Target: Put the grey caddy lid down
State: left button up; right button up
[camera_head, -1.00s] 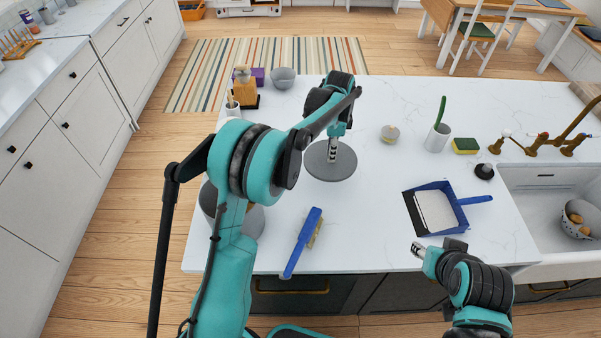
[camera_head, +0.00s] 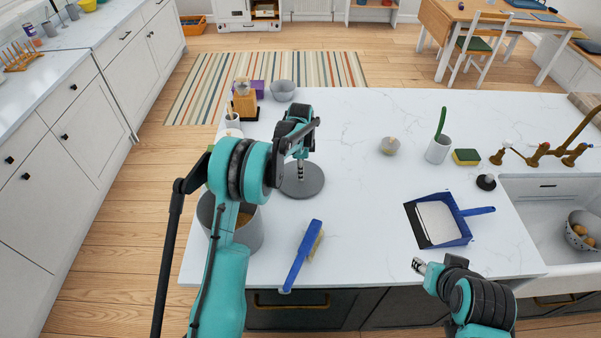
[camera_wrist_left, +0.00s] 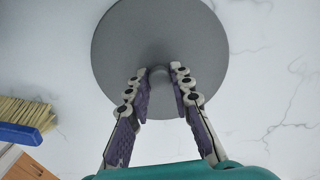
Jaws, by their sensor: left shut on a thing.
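The grey caddy lid (camera_head: 303,183) is a round disc with a small knob, in the left middle of the white counter in the head view. My left gripper (camera_head: 300,172) points down and is shut on the lid's knob. In the left wrist view the lid (camera_wrist_left: 125,60) lies flat below the fingers (camera_wrist_left: 159,80), which close on the knob from both sides. I cannot tell whether the lid touches the counter. The grey caddy (camera_head: 250,232) stands open beside it, partly hidden by my left arm. My right gripper (camera_head: 419,266) is at the counter's front edge; its fingers are too small to read.
A blue brush (camera_head: 301,262) lies in front of the lid; its bristles (camera_wrist_left: 25,112) show in the wrist view. A blue dustpan (camera_head: 440,222) lies to the right. A wooden dispenser (camera_head: 244,103) and grey bowl (camera_head: 283,91) stand behind. The counter's middle (camera_head: 350,170) is clear.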

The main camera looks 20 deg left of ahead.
pick_arm(q)
jog(key=shift+f, duration=0.25)
jog(key=o, duration=0.9)
jog(key=shift+o, duration=0.2)
